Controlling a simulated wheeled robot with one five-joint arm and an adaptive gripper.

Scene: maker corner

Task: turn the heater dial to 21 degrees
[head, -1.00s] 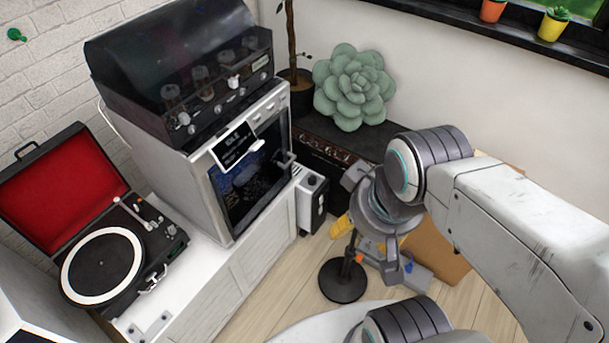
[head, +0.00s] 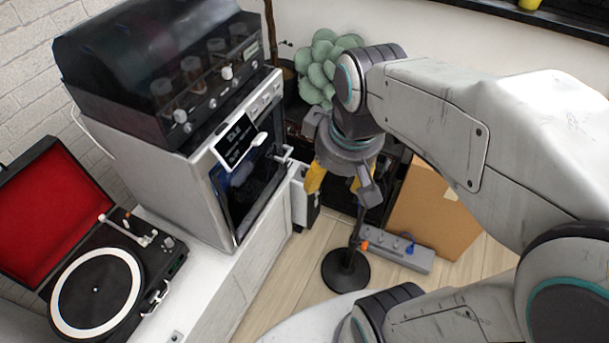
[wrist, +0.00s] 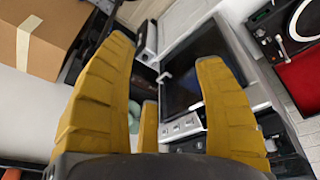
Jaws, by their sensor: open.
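A small white box with a dark front, apparently the heater (head: 303,203), stands on the floor against the right end of the white cabinet. In the head view my gripper partly covers its right side, and I cannot make out its dial or any setting there. My gripper (head: 336,187) points downward with its yellow fingers spread and empty, just right of the box in the picture. In the wrist view my gripper (wrist: 166,50) is open with nothing between its fingers. The likely heater (wrist: 150,40) shows beyond the fingertips, small, with its dial unclear.
An oven (head: 230,185) with a handle stands on the white cabinet (head: 255,260), left of my gripper. A record player (head: 97,290) sits further left. A round-based black stand (head: 345,272), a power strip (head: 400,252) and a cardboard box (head: 430,210) are on the floor.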

